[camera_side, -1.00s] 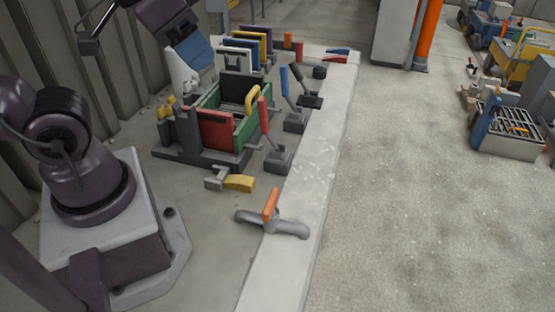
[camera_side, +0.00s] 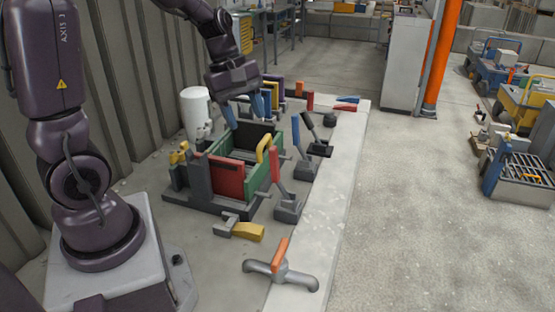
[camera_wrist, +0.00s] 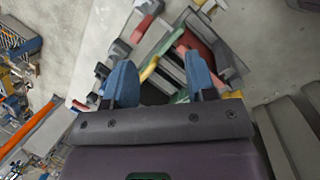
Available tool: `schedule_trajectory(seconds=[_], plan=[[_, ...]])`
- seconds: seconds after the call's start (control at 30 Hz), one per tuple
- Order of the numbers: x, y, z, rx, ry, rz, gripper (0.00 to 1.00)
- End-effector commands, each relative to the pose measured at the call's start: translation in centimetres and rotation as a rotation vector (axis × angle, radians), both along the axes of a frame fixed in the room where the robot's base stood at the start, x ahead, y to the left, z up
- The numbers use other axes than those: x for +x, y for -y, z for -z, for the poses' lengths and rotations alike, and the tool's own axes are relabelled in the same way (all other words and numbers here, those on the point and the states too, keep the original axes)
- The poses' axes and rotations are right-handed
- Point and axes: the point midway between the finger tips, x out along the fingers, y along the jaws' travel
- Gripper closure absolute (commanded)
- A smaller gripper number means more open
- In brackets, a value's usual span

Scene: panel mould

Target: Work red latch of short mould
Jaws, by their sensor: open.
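The short mould (camera_side: 226,177) seems to be the open box with a red front panel and green sides. It also shows between my fingers in the wrist view (camera_wrist: 181,97). An upright red lever (camera_side: 275,165), which looks like the red latch, stands on a grey base just right of the box, beside a yellow handle (camera_side: 266,148). My gripper (camera_side: 245,110) is above the back of the mould, its two blue fingers apart and pointing down. In the wrist view my gripper (camera_wrist: 161,81) is open and empty. The red lever is apart from the fingers.
A blue lever (camera_side: 296,132) and a black lever (camera_side: 312,127) stand right of the mould. A yellow-handled clamp (camera_side: 248,231) and an orange-handled fixture (camera_side: 280,255) lie in front. A white cylinder (camera_side: 196,112) stands behind. The pale ledge (camera_side: 335,190) on the right is mostly clear.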

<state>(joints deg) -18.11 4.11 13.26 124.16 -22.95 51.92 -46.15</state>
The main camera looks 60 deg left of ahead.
Motion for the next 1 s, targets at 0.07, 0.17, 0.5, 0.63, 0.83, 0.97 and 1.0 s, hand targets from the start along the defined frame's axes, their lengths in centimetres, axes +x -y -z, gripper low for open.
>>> schedule_trajectory(seconds=[0.07, 0.17, 0.5, 0.63, 0.83, 0.97, 1.0], plan=[[1.2, -1.5, 0.9, -0.075, -0.048, -0.263, 0.49], [2.4, -2.0, 0.5, -0.147, -0.067, -0.499, 0.49], [3.2, -1.6, 0.8, -0.218, -0.105, -0.721, 0.49], [3.7, -1.0, 2.8, -0.216, -0.109, -0.720, 0.49], [4.8, 0.2, 6.8, -0.216, -0.110, -0.718, 0.49], [5.5, 0.8, 9.1, -0.216, -0.108, -0.718, 0.49], [5.6, 1.0, 9.6, -0.215, -0.108, -0.717, 0.49]])
